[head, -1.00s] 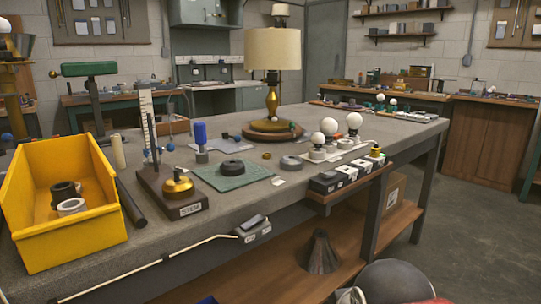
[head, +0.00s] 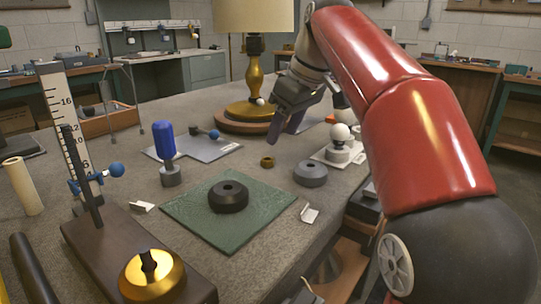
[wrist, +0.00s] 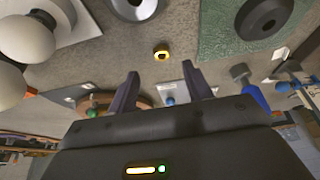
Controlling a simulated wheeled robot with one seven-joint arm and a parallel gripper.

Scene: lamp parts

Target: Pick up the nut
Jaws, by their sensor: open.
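The nut (head: 267,162) is a small brass ring lying on the grey workbench, between the green mat and a grey ring. It also shows in the wrist view (wrist: 162,52), ahead of the fingertips and roughly centred between them. My gripper (head: 286,126) is above the bench, beyond and to the right of the nut in the head view, apart from it. In the wrist view the two dark fingers of my gripper (wrist: 162,86) stand wide apart with nothing between them.
A black ring (head: 229,195) sits on the green mat (head: 188,210). A grey ring (head: 311,174) and a white bulb (head: 341,133) stand right of the nut. The brass lamp (head: 255,85) stands behind. A blue-handled tool (head: 164,140) is left.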

